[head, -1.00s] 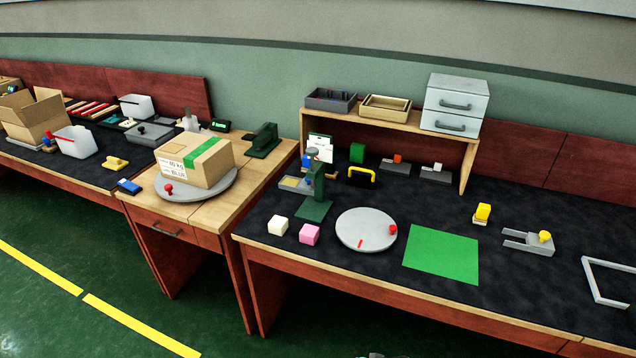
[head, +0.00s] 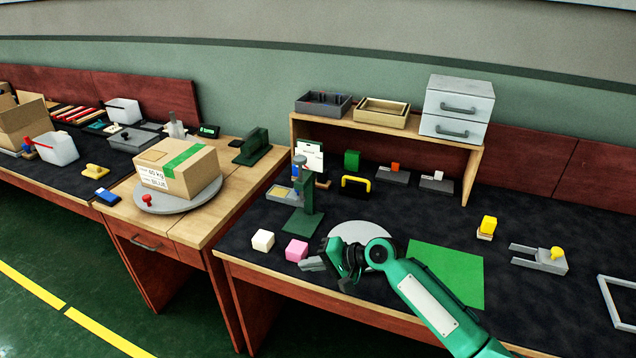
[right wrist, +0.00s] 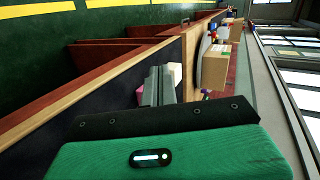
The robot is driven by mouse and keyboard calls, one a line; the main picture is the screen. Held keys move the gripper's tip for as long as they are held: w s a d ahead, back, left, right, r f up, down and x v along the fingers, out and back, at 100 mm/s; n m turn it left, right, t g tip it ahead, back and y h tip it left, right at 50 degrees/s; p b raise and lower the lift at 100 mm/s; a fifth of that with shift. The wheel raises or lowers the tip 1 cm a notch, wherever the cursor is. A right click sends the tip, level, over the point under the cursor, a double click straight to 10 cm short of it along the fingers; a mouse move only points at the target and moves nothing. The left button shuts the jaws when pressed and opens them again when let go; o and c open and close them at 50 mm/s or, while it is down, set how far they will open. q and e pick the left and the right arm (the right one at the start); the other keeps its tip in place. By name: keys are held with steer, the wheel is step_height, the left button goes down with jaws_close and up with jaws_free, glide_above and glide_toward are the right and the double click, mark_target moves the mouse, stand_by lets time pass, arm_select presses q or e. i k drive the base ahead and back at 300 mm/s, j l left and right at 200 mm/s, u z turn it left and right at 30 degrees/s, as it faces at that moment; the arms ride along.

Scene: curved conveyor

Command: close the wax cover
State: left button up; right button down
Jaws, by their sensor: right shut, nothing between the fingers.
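My right gripper (head: 312,264) reaches in from the lower right and points left, shut and empty, over the front of the right table near the pink cube (head: 297,250). In the right wrist view its closed fingers (right wrist: 160,85) point along the table edge. A small grey tray with a yellowish inside (head: 280,193) sits behind the green press stand (head: 304,216), which partly hides it. I cannot tell for sure which part is the wax cover. My left gripper is not in view.
The grey turntable (head: 345,230) is partly behind my right arm. A white cube (head: 263,240) stands left of the pink one. A shelf (head: 385,121) stands at the back. A carton (head: 180,168) sits on the side table.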

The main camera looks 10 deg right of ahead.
mark_target(293, 195)
steer(key=i+l, duration=0.95)
steer(key=l, duration=0.1)
